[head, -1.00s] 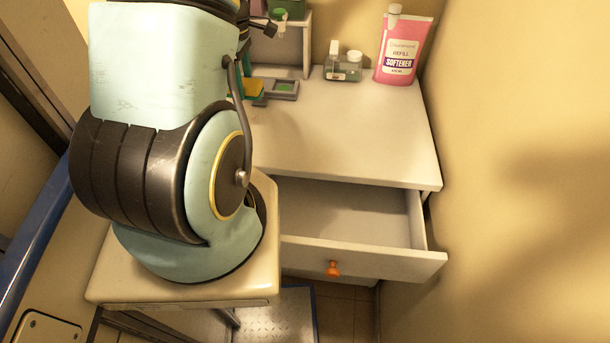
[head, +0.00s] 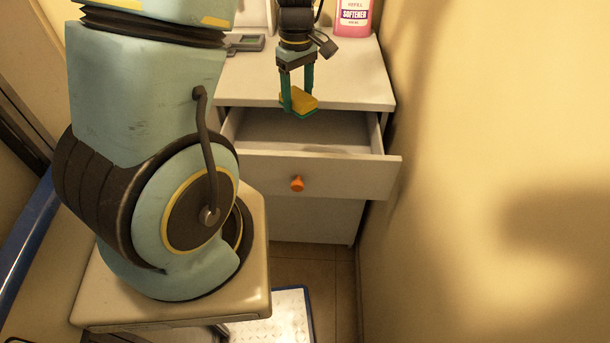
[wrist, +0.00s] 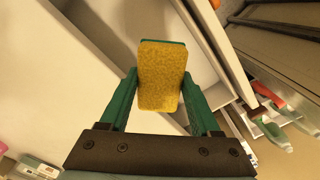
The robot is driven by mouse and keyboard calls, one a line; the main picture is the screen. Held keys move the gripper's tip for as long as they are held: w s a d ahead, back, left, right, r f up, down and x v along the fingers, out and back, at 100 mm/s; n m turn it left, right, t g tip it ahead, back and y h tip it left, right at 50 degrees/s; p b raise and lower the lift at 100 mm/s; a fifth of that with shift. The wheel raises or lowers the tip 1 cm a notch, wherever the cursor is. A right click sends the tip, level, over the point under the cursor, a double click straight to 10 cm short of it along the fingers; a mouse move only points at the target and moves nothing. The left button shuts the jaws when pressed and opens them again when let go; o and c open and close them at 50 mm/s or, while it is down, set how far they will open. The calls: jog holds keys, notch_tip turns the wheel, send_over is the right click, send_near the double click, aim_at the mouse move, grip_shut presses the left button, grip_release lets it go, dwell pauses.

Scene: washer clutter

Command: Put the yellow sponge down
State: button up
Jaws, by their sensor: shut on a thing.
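The yellow sponge (head: 301,99) has a green underside and is held in my gripper (head: 299,96). In the wrist view the sponge (wrist: 160,78) fills the space between the two green fingers of my gripper (wrist: 160,90). The fingers are shut on its sides. In the head view the sponge is in the air at the front edge of the white cabinet top, over the back part of the open drawer (head: 325,172). The drawer has an orange knob (head: 297,184), and what I see of its inside looks empty.
The cabinet top (head: 350,75) is mostly clear. A pink softener pouch (head: 353,17) stands at its back right. A small grey tray (head: 245,43) lies at its left. A tan wall (head: 480,120) is close on the right.

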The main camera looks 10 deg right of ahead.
notch_tip(320, 180, down, 18)
jog(key=p, duration=0.3)
jog(key=shift+s+d, duration=0.1)
jog(key=shift+s, duration=0.05)
jog(key=shift+f, duration=0.1)
jog(key=shift+f, duration=0.1)
jog(key=o, duration=1.2)
